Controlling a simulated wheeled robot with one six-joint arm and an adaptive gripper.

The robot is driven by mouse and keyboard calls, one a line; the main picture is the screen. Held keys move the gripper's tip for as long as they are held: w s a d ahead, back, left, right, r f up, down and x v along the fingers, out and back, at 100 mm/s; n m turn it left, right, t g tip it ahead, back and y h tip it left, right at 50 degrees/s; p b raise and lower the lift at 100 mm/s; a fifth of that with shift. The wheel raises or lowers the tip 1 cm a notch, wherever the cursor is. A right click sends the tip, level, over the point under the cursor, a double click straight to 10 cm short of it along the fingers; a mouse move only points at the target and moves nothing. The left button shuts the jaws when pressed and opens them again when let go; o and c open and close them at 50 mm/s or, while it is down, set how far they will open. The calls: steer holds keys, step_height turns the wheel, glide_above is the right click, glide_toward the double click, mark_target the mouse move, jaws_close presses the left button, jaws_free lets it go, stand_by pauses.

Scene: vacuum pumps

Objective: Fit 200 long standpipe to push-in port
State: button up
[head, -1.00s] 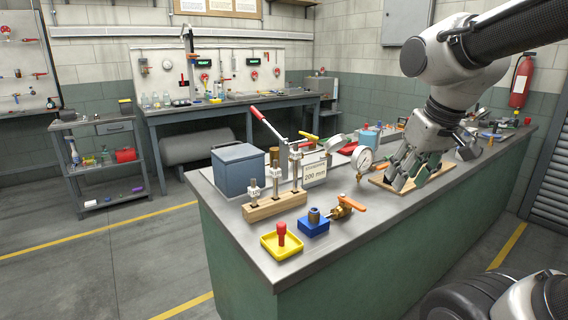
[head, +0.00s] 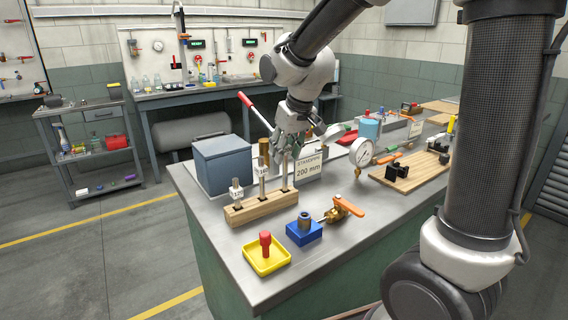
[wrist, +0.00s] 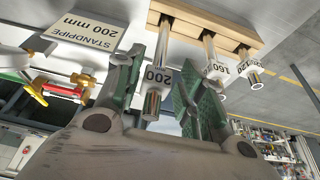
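A wooden rack (head: 262,208) holds three upright metal standpipes on the bench. The one marked 200 (head: 284,172) stands at its right end in the head view. In the wrist view the 200 standpipe (wrist: 153,100) is between my gripper's green fingers (wrist: 165,85), which look spread with it between them. My gripper (head: 286,148) is over that end of the rack. The pipe marked 160 (wrist: 215,68) stands beside it, outside the fingers. A push-in port (head: 305,220) seems to be the round fitting on a blue block (head: 305,236), in front of the rack.
A sign reading STANDPIPE 200 mm (head: 308,170) stands right behind the rack. A brass valve with orange handle (head: 342,208) is beside the blue block. A yellow tray (head: 267,258) with a red piece, a blue-grey box (head: 222,165) and a pressure gauge (head: 361,152) are nearby.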

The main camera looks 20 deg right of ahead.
mark_target(285, 170)
steer(key=x, duration=0.4)
steer(key=shift+w+d, duration=0.1)
steer(key=shift+w, duration=0.2)
jaws_close()
